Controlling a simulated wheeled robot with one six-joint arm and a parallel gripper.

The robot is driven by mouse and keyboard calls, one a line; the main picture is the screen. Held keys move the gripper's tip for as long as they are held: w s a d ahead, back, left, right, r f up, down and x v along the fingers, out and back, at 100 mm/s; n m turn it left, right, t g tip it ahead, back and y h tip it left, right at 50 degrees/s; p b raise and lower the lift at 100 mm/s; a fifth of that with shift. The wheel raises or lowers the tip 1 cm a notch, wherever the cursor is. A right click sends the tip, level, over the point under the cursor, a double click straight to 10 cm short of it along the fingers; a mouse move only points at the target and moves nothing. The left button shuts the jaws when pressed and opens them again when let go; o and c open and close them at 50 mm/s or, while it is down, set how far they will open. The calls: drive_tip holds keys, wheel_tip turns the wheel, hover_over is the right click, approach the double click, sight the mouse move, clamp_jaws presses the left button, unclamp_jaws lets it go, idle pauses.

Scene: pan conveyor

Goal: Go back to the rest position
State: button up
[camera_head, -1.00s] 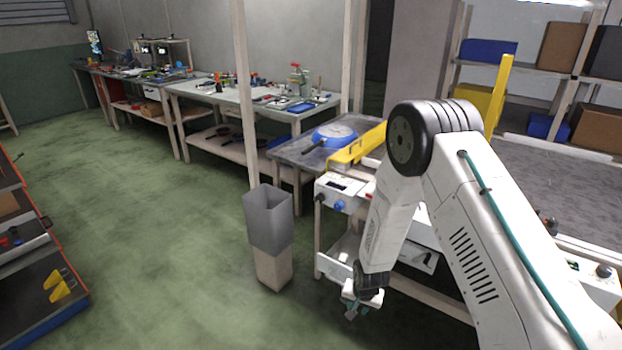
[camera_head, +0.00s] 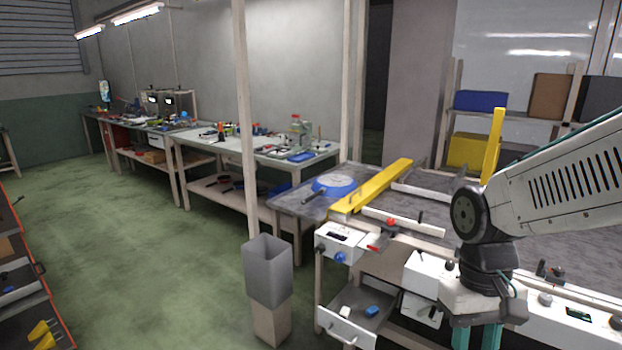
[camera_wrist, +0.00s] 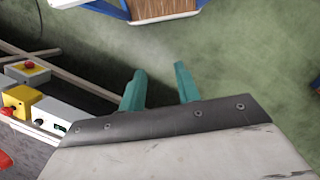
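My gripper (camera_head: 476,338) hangs pointing down in front of the conveyor bench at the right of the head view. Its two teal fingers are apart, and the lower ends are cut off by the frame edge. Nothing is held. A blue pan (camera_head: 334,184) with a pale inside lies at the left end of the conveyor bench, away from my gripper.
A yellow bar (camera_head: 372,188) crosses the bench by the pan. A drawer (camera_head: 348,325) below stands open with small items inside. Workbenches (camera_head: 200,140) line the back wall.

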drive_tip(key=s+d+r+t, duration=0.2)
drive_tip(key=s+r+t, duration=0.2)
drive_tip(key=s+r, duration=0.4)
drive_tip(key=shift+d+m, duration=0.2)
drive_tip(key=shift+m, duration=0.2)
